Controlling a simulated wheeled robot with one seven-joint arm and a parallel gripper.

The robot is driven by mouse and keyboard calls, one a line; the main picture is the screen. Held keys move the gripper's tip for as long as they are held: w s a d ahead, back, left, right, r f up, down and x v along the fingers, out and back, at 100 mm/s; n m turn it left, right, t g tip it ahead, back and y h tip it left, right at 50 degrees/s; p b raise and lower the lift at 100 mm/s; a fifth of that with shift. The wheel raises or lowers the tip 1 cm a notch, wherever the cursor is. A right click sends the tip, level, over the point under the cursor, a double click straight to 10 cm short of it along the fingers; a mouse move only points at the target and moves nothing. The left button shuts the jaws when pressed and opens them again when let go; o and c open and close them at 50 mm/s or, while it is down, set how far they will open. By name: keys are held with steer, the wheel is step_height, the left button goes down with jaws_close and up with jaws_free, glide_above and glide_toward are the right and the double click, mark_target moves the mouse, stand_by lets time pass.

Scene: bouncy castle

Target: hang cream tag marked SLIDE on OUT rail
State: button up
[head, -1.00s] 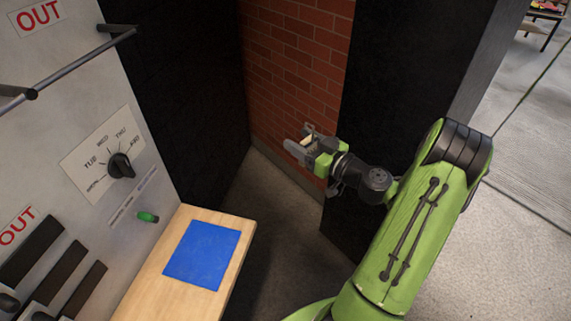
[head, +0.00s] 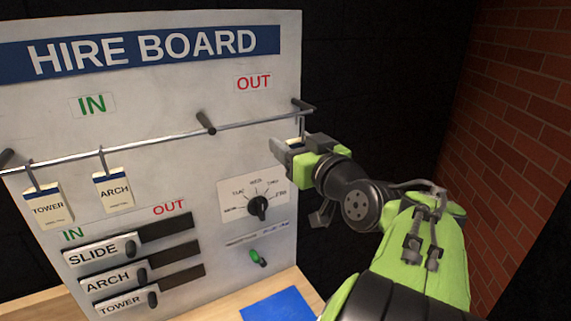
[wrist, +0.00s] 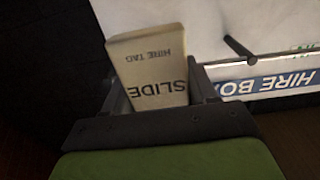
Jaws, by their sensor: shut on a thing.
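The cream tag marked SLIDE (wrist: 150,72) is held between my gripper's fingers; its lettering is upside down in the wrist view. In the head view my gripper (head: 287,146) is by the right end of the rail, just below it, and mostly hides the tag. The OUT rail (head: 250,124) is the bare right stretch between the middle post and the right end post, under the red OUT label (head: 253,83). I cannot tell whether the tag's hook touches the rail.
TOWER (head: 48,207) and ARCH (head: 114,190) tags hang on the IN stretch. The middle post (head: 206,121) sticks out of the board. Below are a dial (head: 257,206), sliders (head: 140,275), a green knob (head: 257,257) and a blue mat (head: 277,306). A brick wall (head: 515,130) stands right.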

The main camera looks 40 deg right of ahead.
steer(key=shift+w+a+r, duration=0.25)
steer(key=shift+r, duration=0.05)
steer(key=w+d+f+p, duration=0.2)
steer(key=w+p, duration=0.1)
steer(key=w, duration=0.5)
steer(key=shift+w+d+f, duration=0.15)
steer(key=shift+w+f, duration=0.05)
steer(key=shift+f, duration=0.05)
stand_by(0.4)
steer(key=o, duration=1.1)
steer(key=b+v, duration=0.5)
steer(key=v, duration=1)
steer(key=shift+s, duration=0.4)
